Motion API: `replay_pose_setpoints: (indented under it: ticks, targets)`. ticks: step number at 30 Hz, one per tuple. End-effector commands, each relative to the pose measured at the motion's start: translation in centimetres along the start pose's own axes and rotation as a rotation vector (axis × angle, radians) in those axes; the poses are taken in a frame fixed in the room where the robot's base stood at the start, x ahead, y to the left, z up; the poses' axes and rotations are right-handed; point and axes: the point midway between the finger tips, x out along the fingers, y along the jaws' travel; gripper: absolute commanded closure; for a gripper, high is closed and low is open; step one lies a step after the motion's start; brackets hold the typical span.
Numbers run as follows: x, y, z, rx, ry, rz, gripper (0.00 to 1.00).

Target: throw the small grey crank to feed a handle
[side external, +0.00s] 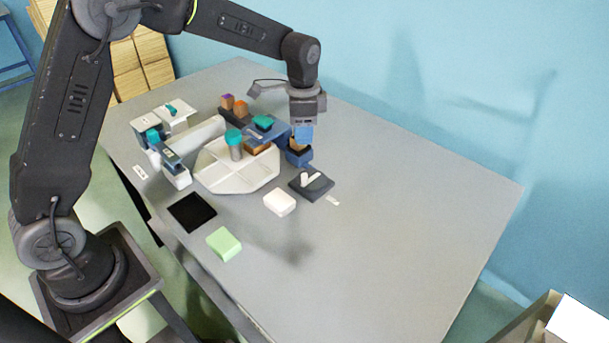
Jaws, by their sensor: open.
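A dark square base (322,187) with a pale bar and a short upright knob (304,178) lies on the table right of centre. It may be the small grey crank, but it is too small to be sure. No separate handle can be made out.
A white many-sided tray (225,185) stands left of my gripper, with a teal-topped grey post (234,147) on it. A white block (280,202), a green block (224,244) and a black pad (192,212) lie in front. The table's right side (410,220) is clear.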

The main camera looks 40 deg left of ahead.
Motion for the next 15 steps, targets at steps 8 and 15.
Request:
replay_pose_setpoints:
  ticks: [8,15]
  targets:
    - [2.7,-0.2,-0.3,0.017,-0.01,0.01,0.55]
    - [7.4,-0.2,-0.2,0.016,-0.01,0.01,0.55]
